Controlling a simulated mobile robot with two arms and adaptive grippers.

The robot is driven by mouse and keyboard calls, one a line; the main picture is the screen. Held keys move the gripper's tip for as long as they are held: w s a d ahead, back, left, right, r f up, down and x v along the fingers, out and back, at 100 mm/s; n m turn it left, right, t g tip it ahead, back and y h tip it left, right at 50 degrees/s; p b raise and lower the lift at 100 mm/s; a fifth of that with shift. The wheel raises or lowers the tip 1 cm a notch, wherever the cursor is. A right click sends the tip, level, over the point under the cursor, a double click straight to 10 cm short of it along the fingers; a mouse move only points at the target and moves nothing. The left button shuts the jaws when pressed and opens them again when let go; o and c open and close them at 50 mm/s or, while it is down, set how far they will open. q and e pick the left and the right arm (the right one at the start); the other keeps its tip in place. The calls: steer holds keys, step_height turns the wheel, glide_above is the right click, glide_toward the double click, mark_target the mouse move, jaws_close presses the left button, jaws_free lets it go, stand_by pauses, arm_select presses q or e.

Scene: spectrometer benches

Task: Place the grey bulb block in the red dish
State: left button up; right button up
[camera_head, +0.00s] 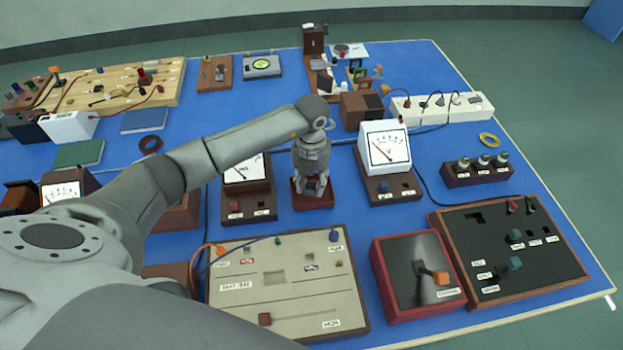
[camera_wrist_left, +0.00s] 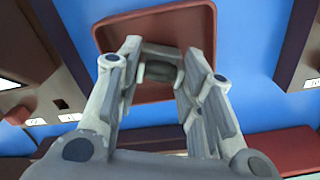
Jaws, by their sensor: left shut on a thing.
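The red dish (camera_head: 313,204) sits on the blue bench top between two meters. It also shows in the left wrist view (camera_wrist_left: 198,24), beyond my fingertips. My left gripper (camera_head: 312,190) points down over the dish, with its fingertips at or within the dish outline. In the left wrist view, my left gripper (camera_wrist_left: 160,68) is shut on a small dark grey block (camera_wrist_left: 160,73), which looks like the grey bulb block. The fingers hide most of it, and I cannot tell whether it touches the dish floor. My right gripper is in neither view.
A meter (camera_head: 247,198) stands left of the dish and a white voltmeter (camera_head: 386,153) right of it. A beige panel (camera_head: 235,308) and a red-framed switch box (camera_head: 390,290) lie in front. Bare blue surface (camera_head: 335,225) shows around the dish.

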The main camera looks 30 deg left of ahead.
mark_target(311, 183)
arm_select(q)
steer(key=shift+f, duration=0.2)
steer(key=o, duration=1)
steer(key=shift+r, duration=0.1)
steer(key=shift+r, duration=0.2)
steer(key=shift+r+b, duration=1)
steer(key=shift+r, duration=4.95)
